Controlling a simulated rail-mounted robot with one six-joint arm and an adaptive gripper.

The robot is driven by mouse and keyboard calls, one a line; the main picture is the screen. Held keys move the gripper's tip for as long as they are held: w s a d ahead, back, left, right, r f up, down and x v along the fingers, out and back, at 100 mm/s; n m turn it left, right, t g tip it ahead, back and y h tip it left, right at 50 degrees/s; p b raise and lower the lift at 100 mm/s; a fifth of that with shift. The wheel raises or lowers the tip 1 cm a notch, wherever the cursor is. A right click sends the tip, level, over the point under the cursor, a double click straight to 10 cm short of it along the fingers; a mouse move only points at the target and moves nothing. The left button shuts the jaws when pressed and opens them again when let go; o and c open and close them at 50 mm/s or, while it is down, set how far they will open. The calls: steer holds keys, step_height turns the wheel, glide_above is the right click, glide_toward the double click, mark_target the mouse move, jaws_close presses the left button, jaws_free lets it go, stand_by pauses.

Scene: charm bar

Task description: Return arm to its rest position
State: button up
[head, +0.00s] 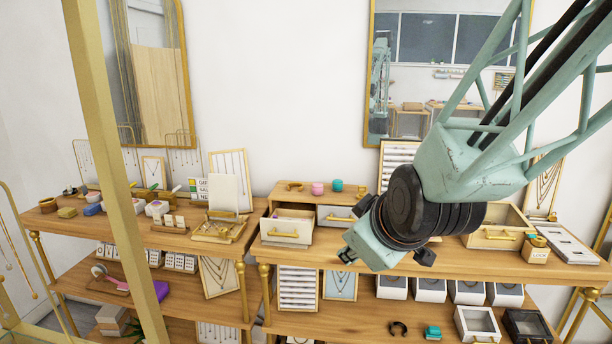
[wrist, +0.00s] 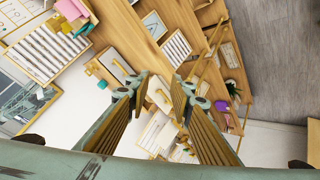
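My arm, pale teal with a dark ringed joint, reaches in from the upper right of the head view. My gripper (head: 385,256) hangs in front of the right display table (head: 330,259), above its front edge; its fingers are mostly hidden there by the wrist. In the wrist view my gripper (wrist: 160,86) shows two ribbed fingers well apart, with nothing held between them. Shelves and trays show beyond the gap.
A lower shelf (head: 350,322) carries boxes and cards. A gold post (head: 112,160) crosses the left side. A mirror (head: 369,70) hangs behind.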

steer(key=s+d+r+m+g, duration=0.1)
steer(key=s+d+r+m, duration=0.1)
steer(key=s, duration=0.9)
steer(key=s+d+r+m+g+h, duration=0.1)
steer(key=s+d+m, duration=0.3)
steer(key=s, duration=0.7)
steer(key=s+d+r+m+g, duration=0.3)
steer(key=s+d, duration=0.1)
steer(key=s, duration=0.8)
steer(key=shift+d+r, duration=0.15)
steer(key=shift+r, duration=0.15)
steer(key=shift+w+r, duration=0.1)
steer(key=shift+w, duration=0.05)
